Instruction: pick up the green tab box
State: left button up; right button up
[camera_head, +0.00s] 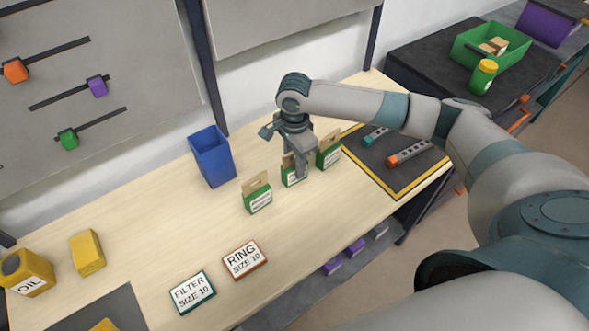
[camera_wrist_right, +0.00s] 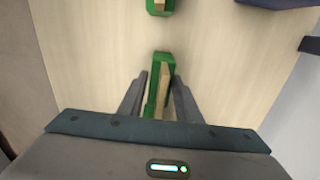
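Three green tab boxes with brown cardboard tabs and white labels stand in a row on the wooden bench: a near-left one (camera_head: 258,200), a middle one (camera_head: 290,179) and a far-right one (camera_head: 329,157). My right gripper (camera_head: 299,173) points down at the middle box and partly hides it. In the right wrist view, the right gripper (camera_wrist_right: 161,80) has one finger on each side of the middle box (camera_wrist_right: 163,62). The fingers look apart, with a narrow gap at the left; contact at the right is unclear. Another green box (camera_wrist_right: 160,7) shows ahead. My left gripper is out of view.
A blue bin (camera_head: 213,157) stands behind the row. A dark mat (camera_head: 378,170) with tools lies to the right. "RING" (camera_head: 245,259) and "FILTER" (camera_head: 193,292) signs lie in front. Yellow containers, including an oil can (camera_head: 27,273), stand at left. Bench surface between is clear.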

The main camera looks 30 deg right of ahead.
jog(key=c, duration=0.6)
notch_tip(320, 180, up, 10)
jog(key=shift+b, duration=1.25)
